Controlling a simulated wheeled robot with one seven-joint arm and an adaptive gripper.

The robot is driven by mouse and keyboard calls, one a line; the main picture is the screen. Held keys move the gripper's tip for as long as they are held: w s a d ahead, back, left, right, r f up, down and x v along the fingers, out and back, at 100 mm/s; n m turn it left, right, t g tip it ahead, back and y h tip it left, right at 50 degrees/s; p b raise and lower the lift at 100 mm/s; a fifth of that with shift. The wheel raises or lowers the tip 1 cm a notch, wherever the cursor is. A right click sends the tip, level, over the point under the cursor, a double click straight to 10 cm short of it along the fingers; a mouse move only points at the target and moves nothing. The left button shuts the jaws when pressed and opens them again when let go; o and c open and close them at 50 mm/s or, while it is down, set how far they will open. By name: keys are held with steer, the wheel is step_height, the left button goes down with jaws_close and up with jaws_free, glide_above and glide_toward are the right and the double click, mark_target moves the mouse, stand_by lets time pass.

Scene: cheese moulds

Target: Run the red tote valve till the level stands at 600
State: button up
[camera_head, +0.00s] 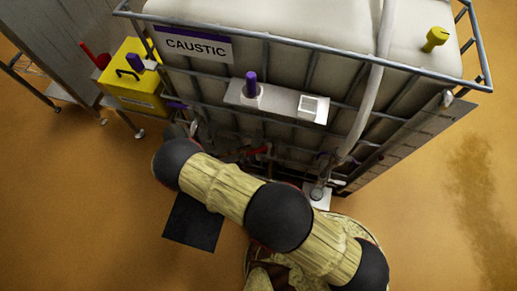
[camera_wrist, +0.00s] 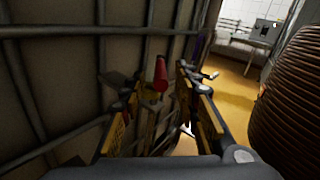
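The tote (camera_head: 290,25) is a big pale tank in a grey metal cage, with a sign reading CAUSTIC. A red handle (camera_wrist: 160,74) stands upright in the wrist view, ahead of my gripper (camera_wrist: 155,92). The fingers are spread, one left and one right of the handle in the picture; I see no contact. In the head view a red part (camera_head: 262,150) shows low at the tote's front, partly behind my arm. My arm also largely hides the gripper there. No level figure is readable.
A pale hose (camera_head: 371,85) runs down the cage. A dark mat (camera_head: 192,224) lies on the floor. The floor right is clear.

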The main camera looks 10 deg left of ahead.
steer(key=shift+v, duration=2)
steer(key=shift+c, duration=0.4)
